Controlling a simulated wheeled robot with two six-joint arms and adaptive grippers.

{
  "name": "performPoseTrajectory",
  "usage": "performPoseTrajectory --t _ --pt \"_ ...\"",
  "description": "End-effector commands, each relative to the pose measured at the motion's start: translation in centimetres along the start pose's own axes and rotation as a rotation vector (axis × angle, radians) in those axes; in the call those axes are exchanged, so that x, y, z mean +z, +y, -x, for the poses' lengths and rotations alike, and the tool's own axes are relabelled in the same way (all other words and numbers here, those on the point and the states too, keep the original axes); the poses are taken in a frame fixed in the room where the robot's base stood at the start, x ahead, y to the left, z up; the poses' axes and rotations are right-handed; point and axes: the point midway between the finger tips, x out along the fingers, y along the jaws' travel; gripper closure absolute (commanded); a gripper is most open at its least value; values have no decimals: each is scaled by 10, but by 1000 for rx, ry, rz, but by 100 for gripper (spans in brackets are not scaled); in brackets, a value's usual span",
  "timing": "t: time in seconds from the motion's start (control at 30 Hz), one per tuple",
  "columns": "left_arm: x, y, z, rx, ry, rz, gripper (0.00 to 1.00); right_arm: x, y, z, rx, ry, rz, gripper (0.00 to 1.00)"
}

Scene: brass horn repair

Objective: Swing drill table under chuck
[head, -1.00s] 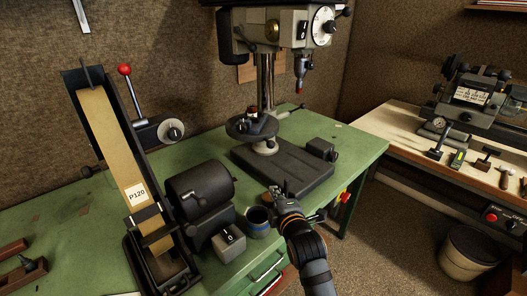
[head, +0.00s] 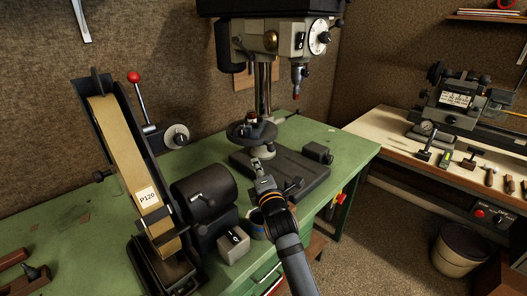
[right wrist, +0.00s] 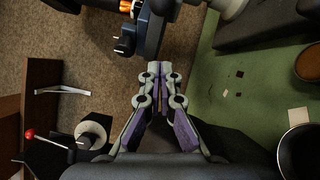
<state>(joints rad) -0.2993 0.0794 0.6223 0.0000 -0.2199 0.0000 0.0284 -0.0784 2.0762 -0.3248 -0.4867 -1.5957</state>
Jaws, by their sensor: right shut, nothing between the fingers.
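The drill press (head: 277,42) stands at the back of the green bench. Its round dark table (head: 238,133) sits on the column, left of and lower than the chuck (head: 296,80), so it is not under it. A small dark part with a reddish top (head: 252,118) stands on the table. My right gripper (head: 257,164) is shut and empty, just in front of and below the table. In the right wrist view its fingertips (right wrist: 160,70) meet close to a dark part with knobs (right wrist: 143,35); I cannot tell whether they touch. My left gripper is not in view.
A belt sander (head: 125,150) and its motor (head: 203,193) stand left of my right arm. A cup (head: 259,225) and a small grey box (head: 233,243) are beside my forearm. The press base (head: 300,170) lies under the table. A second bench (head: 385,135) is at the right.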

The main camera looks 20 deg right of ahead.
Motion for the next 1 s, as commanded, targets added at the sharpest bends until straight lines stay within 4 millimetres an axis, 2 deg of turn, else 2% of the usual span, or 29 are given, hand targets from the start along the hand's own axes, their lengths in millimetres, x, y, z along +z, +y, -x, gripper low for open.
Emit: performPoseTrajectory --t 0.1,0.23,0.3,0.5,1.0 --pt "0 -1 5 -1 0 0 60 1 3 -28 1 -1 3 100" --pt "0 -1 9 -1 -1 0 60 3 2 -52 0 -1 3 100" --pt "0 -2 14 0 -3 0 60 17 3 -53 0 -1 7 100" --pt "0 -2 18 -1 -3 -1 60 36 1 -57 0 0 2 100" --pt "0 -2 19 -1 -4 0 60 39 0 -57 0 5 -1 100"
